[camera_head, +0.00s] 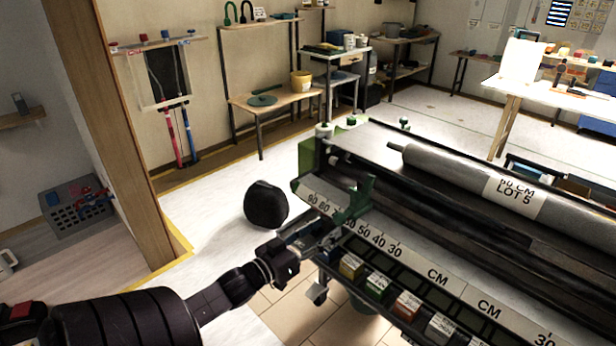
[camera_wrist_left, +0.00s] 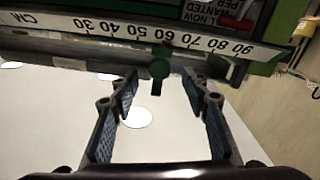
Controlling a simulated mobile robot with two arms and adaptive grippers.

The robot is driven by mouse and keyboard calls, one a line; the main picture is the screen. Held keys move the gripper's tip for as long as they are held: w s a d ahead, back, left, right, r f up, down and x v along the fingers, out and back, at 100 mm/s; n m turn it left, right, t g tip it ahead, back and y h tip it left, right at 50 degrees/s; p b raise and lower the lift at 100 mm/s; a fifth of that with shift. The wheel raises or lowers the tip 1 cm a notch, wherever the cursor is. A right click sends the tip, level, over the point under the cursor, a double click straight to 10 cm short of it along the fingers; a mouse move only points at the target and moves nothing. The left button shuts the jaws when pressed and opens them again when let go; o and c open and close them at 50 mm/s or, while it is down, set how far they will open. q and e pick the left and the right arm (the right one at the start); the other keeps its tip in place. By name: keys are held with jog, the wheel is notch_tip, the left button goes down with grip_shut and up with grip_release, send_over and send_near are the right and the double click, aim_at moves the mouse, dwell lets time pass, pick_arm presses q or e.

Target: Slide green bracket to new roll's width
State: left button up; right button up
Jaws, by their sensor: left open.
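The green bracket (camera_head: 354,199) sits on the front rail of the machine, over the number scale (camera_head: 385,246). In the left wrist view its round green knob and stem (camera_wrist_left: 159,70) hang just below the scale, near the 60 and 70 marks. A grey roll (camera_head: 450,170) lies on top of the machine with a white label reading "60 CM LOT 5" (camera_head: 515,196). My left gripper (camera_head: 328,236) is open in front of the bracket. In the left wrist view its fingers (camera_wrist_left: 162,88) stand on either side of the knob, with gaps visible. My right gripper is not in view.
Small labelled boxes (camera_head: 380,284) line a shelf below the scale. A black rounded object (camera_head: 266,204) stands on the floor left of the machine. A wooden post (camera_head: 115,130) rises at the left. Work tables (camera_head: 272,100) stand along the back wall.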

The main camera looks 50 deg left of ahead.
pick_arm(q)
jog(key=shift+s, duration=2.75)
jog(key=shift+f, duration=0.1)
jog(key=s+f+g+y, duration=0.1)
jog(key=s+f+g, duration=0.25)
jog(key=f, duration=0.75)
jog(key=s+d+f+g, duration=0.15)
jog(key=s+f, duration=0.25)
jog(key=f, duration=0.7)
jog(key=s+f+g+y, duration=0.1)
jog(key=s+f+g, duration=0.2)
jog(key=f, duration=0.8)
jog(key=s+d+f+m+g+h, duration=0.1)
jog(key=s+d+f+g, duration=0.3)
jog(key=s+d+f, duration=0.6)
jog(key=s+d+f+m+g+h, duration=0.1)
jog(key=s+d+f+m+g, duration=0.2)
jog(key=s+d+f, duration=0.7)
jog(key=s+f+g, duration=0.2)
jog(key=s, duration=0.4)
jog(key=shift+s+f+m, duration=0.2)
jog(key=shift+s+m, duration=0.05)
jog(key=shift+m, duration=0.15)
